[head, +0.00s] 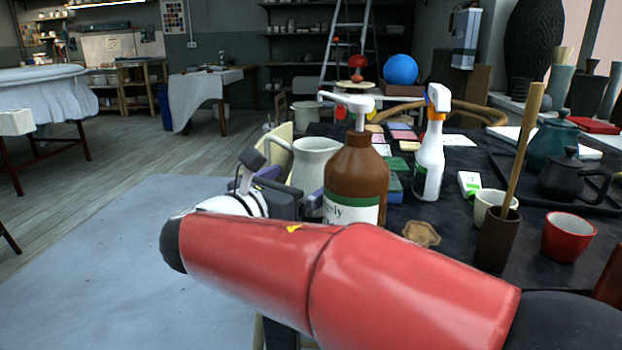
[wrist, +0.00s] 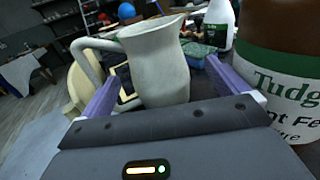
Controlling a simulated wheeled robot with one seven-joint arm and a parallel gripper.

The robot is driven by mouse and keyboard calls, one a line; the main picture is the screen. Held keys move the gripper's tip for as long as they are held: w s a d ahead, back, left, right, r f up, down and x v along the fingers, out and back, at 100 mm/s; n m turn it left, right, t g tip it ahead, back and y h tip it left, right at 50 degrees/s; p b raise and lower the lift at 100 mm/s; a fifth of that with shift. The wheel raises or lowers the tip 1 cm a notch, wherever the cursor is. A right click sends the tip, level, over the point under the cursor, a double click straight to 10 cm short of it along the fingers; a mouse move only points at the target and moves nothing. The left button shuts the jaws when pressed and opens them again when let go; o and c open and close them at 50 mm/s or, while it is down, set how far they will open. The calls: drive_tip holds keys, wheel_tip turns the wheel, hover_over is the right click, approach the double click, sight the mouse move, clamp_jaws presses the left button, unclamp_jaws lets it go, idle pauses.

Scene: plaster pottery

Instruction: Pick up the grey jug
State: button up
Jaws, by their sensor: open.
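The grey jug (head: 314,163) stands upright on the dark table behind my arm in the head view, partly hidden by the brown bottle. In the wrist view the pale grey jug (wrist: 160,62) stands straight ahead, its handle to the left. My gripper (wrist: 160,92) is open, with one purple finger on each side of the jug's body. I cannot tell whether either finger touches it. In the head view my gripper (head: 290,194) is mostly hidden behind my red arm and the bottle.
A brown pump bottle (head: 353,172) stands close to the right of the jug; it fills the right of the wrist view (wrist: 280,70). A white spray bottle (head: 430,150), a sponge (head: 394,186), a white cup (head: 490,205) and a red cup (head: 566,236) stand farther right.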

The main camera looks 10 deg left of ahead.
sight(313, 168)
drive_tip(key=x, duration=0.5)
drive_tip(key=shift+w+a+r, duration=0.1)
drive_tip(key=shift+w+r, duration=0.1)
drive_tip(key=shift+w, duration=0.25)
drive_tip(key=c, duration=1.4)
drive_tip(key=shift+r, duration=0.1)
drive_tip(key=shift+c, duration=0.2)
drive_tip(key=shift+r, duration=0.15)
